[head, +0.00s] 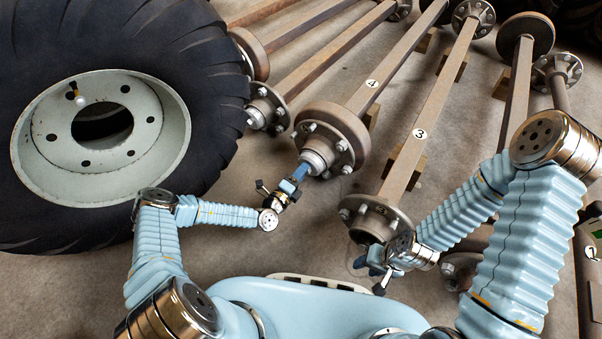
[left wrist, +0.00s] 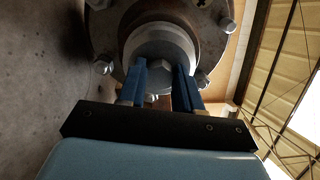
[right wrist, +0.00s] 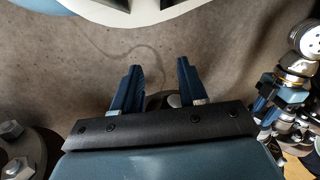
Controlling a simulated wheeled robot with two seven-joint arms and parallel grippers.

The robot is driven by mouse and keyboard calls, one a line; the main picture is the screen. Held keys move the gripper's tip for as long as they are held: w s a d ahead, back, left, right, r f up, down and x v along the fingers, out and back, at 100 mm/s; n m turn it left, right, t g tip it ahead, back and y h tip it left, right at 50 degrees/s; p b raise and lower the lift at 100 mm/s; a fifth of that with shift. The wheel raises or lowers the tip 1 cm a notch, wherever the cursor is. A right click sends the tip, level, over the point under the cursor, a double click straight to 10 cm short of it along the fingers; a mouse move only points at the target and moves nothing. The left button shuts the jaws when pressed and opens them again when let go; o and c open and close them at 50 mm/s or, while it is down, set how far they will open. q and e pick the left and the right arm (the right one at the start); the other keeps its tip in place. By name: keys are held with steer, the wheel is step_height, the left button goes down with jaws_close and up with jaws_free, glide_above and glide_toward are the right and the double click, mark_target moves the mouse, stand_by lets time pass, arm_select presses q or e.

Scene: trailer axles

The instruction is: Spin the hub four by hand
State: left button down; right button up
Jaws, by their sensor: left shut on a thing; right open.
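The hub of axle four (head: 330,138) is a rusty drum with a studded flange and a pale centre cap. It sits at the near end of the axle beam labelled 4 (head: 385,65). My left gripper (head: 300,172) is at the cap, its blue fingers closed on either side of it. In the left wrist view the fingers straddle the centre cap (left wrist: 158,48) in front of the flange. My right gripper (head: 365,262) is open and empty, low in front of the hub of axle three (head: 375,215). In the right wrist view its fingers (right wrist: 157,85) stand apart over the floor.
A large tyre on a pale rim (head: 165,120) stands at the left, close to my left arm. More axles with hubs lie side by side, including a small hub (head: 268,108) left of hub four.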

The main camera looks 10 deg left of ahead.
arm_select(q)
steer(key=shift+n, duration=0.3)
steer(key=c, duration=0.8)
jaws_free()
steer(key=shift+o, duration=0.2)
steer(key=p+v, duration=0.2)
steer(key=v, duration=1.1)
steer(key=shift+s+a, duration=0.2)
steer(key=shift+s, duration=0.2)
steer(key=shift+d, duration=0.1)
